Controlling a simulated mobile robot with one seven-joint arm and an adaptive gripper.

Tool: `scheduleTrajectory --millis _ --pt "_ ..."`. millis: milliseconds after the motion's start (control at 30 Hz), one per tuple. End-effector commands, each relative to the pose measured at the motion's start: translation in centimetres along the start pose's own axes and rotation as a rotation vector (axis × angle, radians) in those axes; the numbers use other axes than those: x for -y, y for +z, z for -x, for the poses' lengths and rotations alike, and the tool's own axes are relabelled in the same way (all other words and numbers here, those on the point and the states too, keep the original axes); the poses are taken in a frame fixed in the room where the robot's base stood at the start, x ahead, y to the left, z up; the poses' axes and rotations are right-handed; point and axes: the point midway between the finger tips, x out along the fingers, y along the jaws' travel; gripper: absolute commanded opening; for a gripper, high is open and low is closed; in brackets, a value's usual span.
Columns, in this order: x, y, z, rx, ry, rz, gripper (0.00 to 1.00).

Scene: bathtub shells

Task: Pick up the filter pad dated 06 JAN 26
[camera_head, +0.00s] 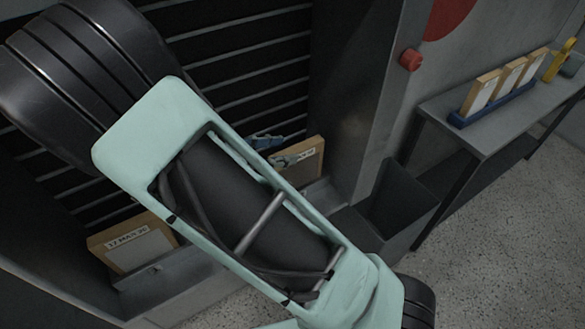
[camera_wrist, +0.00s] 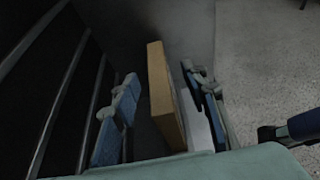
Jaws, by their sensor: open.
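A filter pad (camera_head: 312,160) with a tan frame stands in the slatted housing, right of my arm in the head view. A finger partly covers its face and I cannot read its date. In the wrist view this pad (camera_wrist: 166,100) shows nearly edge-on, its pale face to the right. My gripper (camera_wrist: 160,75) is open, with one blue finger on each side of the pad and gaps visible; its blue fingers also show in the head view (camera_head: 277,150). Another filter pad (camera_head: 133,246) at lower left carries a label that seems to read 17 MAR, year unclear.
Several slats (camera_head: 250,75) lie behind the pads. A grey bench (camera_head: 487,133) at right bears a blue rack (camera_head: 492,104) with three pads and a yellow item (camera_head: 560,60). A dark bin (camera_head: 398,212) stands beside the housing. A red button (camera_head: 411,59) is on the post.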

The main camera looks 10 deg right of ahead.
Motion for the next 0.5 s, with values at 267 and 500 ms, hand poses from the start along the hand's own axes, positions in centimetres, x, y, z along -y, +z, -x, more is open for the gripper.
scheduleTrajectory --millis 267,500 --pt "0.1 0.1 -4.0 -0.001 -0.004 -0.001 0.41" --pt "-0.3 0.5 -6.4 0.000 -0.006 -0.002 0.41"
